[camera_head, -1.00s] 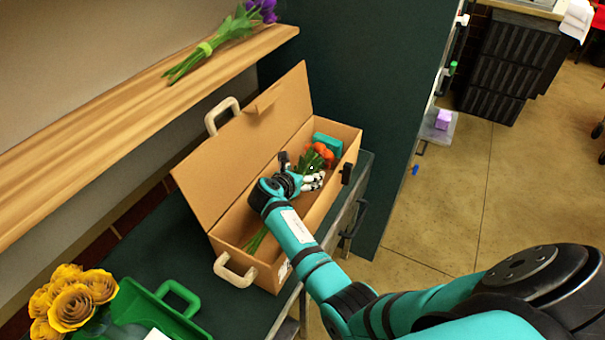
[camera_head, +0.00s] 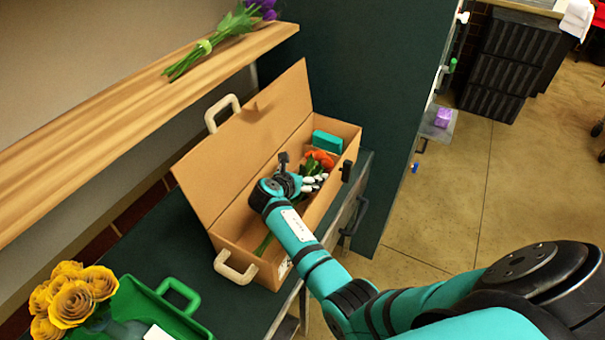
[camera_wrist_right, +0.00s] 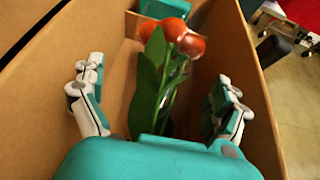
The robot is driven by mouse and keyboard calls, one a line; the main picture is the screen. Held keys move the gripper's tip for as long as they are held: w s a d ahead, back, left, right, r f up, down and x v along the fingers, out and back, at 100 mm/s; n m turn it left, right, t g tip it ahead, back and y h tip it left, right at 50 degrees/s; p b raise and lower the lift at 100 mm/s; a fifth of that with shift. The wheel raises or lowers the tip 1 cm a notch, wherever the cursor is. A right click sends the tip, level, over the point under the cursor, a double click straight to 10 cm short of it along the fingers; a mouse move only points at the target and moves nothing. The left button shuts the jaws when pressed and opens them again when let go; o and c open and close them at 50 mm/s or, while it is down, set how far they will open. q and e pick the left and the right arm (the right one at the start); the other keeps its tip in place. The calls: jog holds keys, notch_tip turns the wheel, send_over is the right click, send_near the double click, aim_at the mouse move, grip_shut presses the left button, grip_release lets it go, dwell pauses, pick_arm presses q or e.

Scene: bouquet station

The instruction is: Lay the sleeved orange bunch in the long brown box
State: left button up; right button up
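The long brown box (camera_head: 222,190) stands open on the dark green table, its lid tilted up at the back. The orange bunch (camera_head: 320,158) lies inside it, heads toward the far end. Its green stems show near the near end, and my arm hides the middle. No sleeve can be made out. My right gripper (camera_head: 298,180) is down in the box over the bunch. In the right wrist view its fingers (camera_wrist_right: 160,100) are spread wide, with the orange heads (camera_wrist_right: 182,38) and green leaves between and beyond them. My left gripper is out of view.
A teal block (camera_head: 327,142) sits in the box's far end. A green carrier (camera_head: 150,305) and yellow flowers (camera_head: 75,300) stand at the front left. A purple bunch (camera_head: 225,35) lies on the wooden shelf (camera_head: 120,110) above. A dark green panel (camera_head: 365,90) rises behind the box.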

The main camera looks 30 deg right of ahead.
jog(key=shift+r, duration=0.4)
jog(key=v, duration=0.7)
jog(key=shift+s+a+r, duration=0.15)
jog(key=shift+a+r, duration=0.1)
jog(key=shift+r, duration=0.05)
dwell(0.5)
